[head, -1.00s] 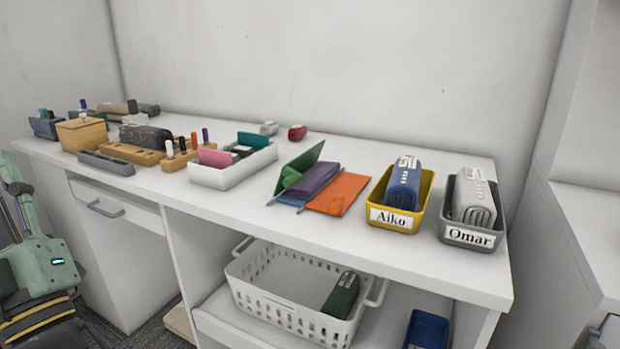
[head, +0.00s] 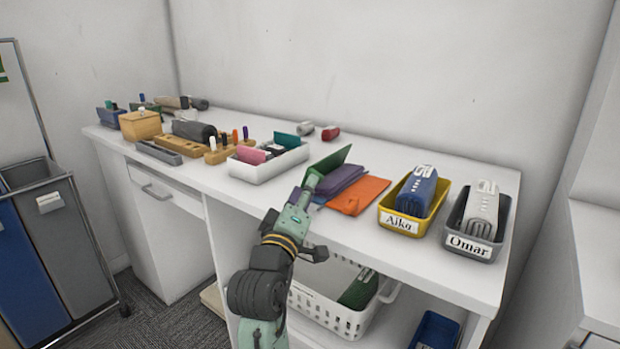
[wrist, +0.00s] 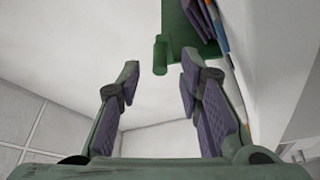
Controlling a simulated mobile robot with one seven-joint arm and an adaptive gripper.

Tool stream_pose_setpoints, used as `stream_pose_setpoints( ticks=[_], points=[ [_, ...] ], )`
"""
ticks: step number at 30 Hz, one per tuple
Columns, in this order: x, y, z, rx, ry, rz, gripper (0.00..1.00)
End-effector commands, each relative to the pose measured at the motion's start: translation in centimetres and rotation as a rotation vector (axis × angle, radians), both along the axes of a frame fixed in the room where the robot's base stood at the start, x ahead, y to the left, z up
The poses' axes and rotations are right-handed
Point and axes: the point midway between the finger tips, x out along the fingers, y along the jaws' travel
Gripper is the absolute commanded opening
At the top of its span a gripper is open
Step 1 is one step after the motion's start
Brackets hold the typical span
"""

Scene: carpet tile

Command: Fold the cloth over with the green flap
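The cloth lies on the white table, with a green flap (head: 327,170) raised and tilted at its left, a purple part (head: 340,181) in the middle and an orange part (head: 358,195) at the right. My gripper (head: 301,196) is at the table's front edge, just in front of the green flap. In the wrist view my gripper (wrist: 156,85) has its two fingers well apart with nothing between them. The green flap (wrist: 203,38) shows above and beyond the right finger, its rolled green tab (wrist: 161,55) ahead between the fingertips. Contact with the flap is not visible.
A white tray (head: 262,173) with colored items stands left of the cloth. The yellow Aiko bin (head: 399,222) and grey Omar bin (head: 469,246) stand to its right. A white basket (head: 330,315) sits on the shelf below. The table behind the cloth is mostly clear.

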Motion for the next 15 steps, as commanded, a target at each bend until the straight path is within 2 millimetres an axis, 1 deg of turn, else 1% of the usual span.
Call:
stream_pose_setpoints(
  ticks=[1, 3, 6, 10, 15],
  points=[
    [0.8, -0.3, 0.4, 0.001, 0.0, -0.001, 0.33],
    [1.7, -0.5, 0.6, 0.001, 0.0, 0.002, 0.33],
    [2.6, -0.7, 0.7, 0.001, -0.001, 0.001, 0.33],
    [3.2, -0.9, 0.7, 0.001, -0.001, 0.001, 0.33],
    [3.3, -0.9, 0.7, 0.001, -0.001, 0.002, 0.33]
  ],
)
